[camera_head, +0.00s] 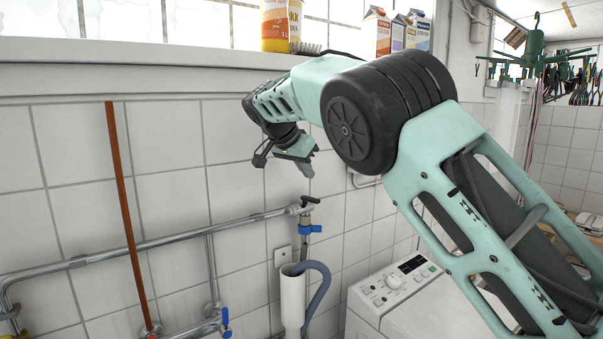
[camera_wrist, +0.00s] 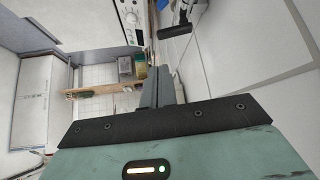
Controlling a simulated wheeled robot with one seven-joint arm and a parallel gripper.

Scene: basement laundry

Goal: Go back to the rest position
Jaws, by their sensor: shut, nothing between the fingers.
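My gripper (camera_head: 304,169) hangs at the end of my raised arm, left of the arm's big black joint in the head view. It points down in front of the white tiled wall, above the tap and pipe. In the wrist view my gripper (camera_wrist: 161,88) shows its two fingers close together, with nothing held between them. The fingers touch nothing that I can see. My arm crosses the head view from the lower right and hides part of the wall and the room behind it.
A metal pipe with a blue-handled tap (camera_head: 310,229) runs along the wall below my gripper. A white washing machine (camera_head: 392,290) stands at lower centre. The window sill (camera_head: 150,78) holds a yellow bottle (camera_head: 275,25) and several cartons. A green hanger (camera_head: 535,62) hangs at upper right.

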